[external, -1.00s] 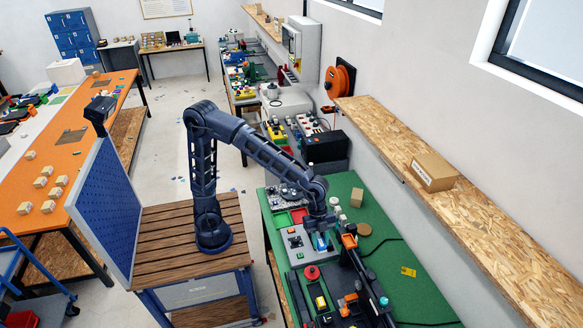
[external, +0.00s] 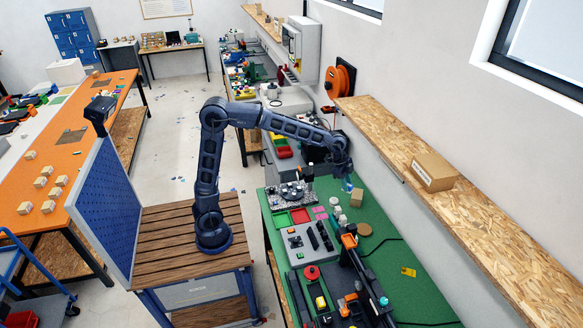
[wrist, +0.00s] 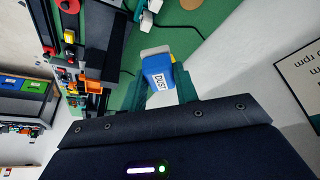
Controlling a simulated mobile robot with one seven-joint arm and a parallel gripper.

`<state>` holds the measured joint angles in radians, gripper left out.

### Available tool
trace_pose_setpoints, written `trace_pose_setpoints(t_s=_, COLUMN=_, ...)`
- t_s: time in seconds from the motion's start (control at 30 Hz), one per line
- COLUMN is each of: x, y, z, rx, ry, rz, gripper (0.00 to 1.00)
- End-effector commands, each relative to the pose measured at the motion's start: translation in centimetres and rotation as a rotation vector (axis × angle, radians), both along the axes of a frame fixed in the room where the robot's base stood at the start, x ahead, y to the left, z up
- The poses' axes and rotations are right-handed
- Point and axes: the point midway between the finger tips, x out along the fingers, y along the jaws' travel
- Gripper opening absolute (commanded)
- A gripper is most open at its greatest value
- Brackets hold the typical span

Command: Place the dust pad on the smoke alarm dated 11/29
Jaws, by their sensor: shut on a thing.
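My gripper (external: 347,180) is shut on the dust pad (wrist: 158,77), a blue block with a pale, whitish far end and a white label reading DUST. It holds the pad in the air above the far end of the green bench. In the wrist view the pad sits between my dark green fingers (wrist: 160,88). Small white rounded things (external: 334,203), possibly smoke alarms, stand on the bench below my gripper. White things also show at the top of the wrist view (wrist: 146,20). No date is readable on any of them.
A tan block (external: 356,197) and a round brown disc (external: 362,230) lie near the white things. The wall shelf (external: 440,205) with a carton runs along the right. The bench's front right is mostly clear.

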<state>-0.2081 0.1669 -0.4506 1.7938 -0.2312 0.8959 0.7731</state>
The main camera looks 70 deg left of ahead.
Motion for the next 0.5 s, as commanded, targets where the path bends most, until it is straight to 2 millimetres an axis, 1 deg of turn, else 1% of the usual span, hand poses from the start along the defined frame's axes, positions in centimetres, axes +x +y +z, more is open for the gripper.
trace_pose_setpoints(t_s=0.03, x=1.0, y=2.2, z=0.0, rx=0.001, ry=0.000, rz=0.045, gripper=0.08)
trace_pose_setpoints(t_s=0.07, x=1.6, y=3.4, z=-0.1, rx=0.001, ry=0.000, rz=0.071, gripper=0.08)
trace_pose_setpoints(t_s=0.1, x=2.3, y=5.0, z=-0.1, rx=0.001, ry=0.001, rz=0.108, gripper=0.08)
trace_pose_setpoints(t_s=0.17, x=3.2, y=7.5, z=-0.2, rx=0.002, ry=0.001, rz=0.158, gripper=0.08)
trace_pose_setpoints(t_s=0.2, x=3.8, y=9.1, z=-0.2, rx=0.003, ry=0.000, rz=0.193, gripper=0.08)
trace_pose_setpoints(t_s=0.3, x=5.0, y=13.1, z=-0.3, rx=0.007, ry=0.001, rz=0.273, gripper=0.08)
trace_pose_setpoints(t_s=0.4, x=5.8, y=16.6, z=-0.3, rx=0.009, ry=-0.001, rz=0.343, gripper=0.08)
trace_pose_setpoints(t_s=0.5, x=6.3, y=19.3, z=-0.4, rx=0.011, ry=0.000, rz=0.397, gripper=0.08)
